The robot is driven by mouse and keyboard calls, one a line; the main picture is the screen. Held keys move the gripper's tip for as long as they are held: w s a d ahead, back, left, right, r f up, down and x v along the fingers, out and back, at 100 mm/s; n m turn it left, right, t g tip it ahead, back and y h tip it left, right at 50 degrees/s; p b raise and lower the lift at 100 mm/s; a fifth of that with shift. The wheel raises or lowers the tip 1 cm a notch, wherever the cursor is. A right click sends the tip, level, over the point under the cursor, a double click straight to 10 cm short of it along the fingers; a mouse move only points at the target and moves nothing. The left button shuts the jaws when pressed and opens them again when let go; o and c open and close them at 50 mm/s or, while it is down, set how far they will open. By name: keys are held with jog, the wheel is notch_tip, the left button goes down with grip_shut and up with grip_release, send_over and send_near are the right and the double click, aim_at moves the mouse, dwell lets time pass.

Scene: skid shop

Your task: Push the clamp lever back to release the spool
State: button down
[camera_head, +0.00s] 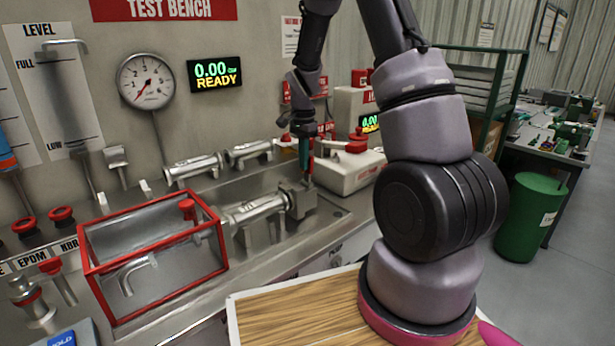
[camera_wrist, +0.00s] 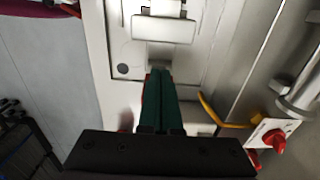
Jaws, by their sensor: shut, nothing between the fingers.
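The spool (camera_head: 255,209), a metal cylinder with flanged ends, lies in a cradle on the steel bench, seen in the head view. A grey metal clamp block (camera_head: 301,203) stands at its right end. A slim red piece, probably the clamp lever's grip (camera_head: 309,173), rises above the block beside my fingertips. My gripper (camera_head: 304,166) points down just above the block, green fingers together and empty. In the wrist view my gripper (camera_wrist: 160,76) is shut, with a thin red edge showing along its left side. I cannot tell whether the fingers touch the lever.
A red-edged clear guard box (camera_head: 152,252) stands left of the spool. A pale housing with a red handle (camera_head: 345,175) stands close to the right of my gripper. Two more metal cylinders (camera_head: 193,168) lie behind. A yellow hose (camera_wrist: 222,112) shows in the wrist view.

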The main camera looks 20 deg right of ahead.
jog(key=shift+w+d, duration=0.15)
jog(key=shift+d, duration=0.3)
jog(key=shift+a, duration=0.1)
jog(key=shift+s+a, duration=0.25)
jog(key=shift+a, duration=0.4)
notch_tip(320, 180, up, 8)
dwell(0.8)
jog(key=s+r+n+t+y, duration=0.1)
jog(key=s+r+n+t, duration=0.25)
jog(key=s+r, duration=0.95)
jog(key=s+a+r+n+t+y, duration=0.1)
jog(key=s+r+n+t, duration=0.2)
jog(key=s, duration=0.9)
notch_tip(320, 180, up, 5)
jog(key=n, duration=0.3)
jog(key=shift+s+f+t, duration=0.2)
jog(key=shift+s+t, duration=0.05)
jog(key=shift+t, duration=0.1)
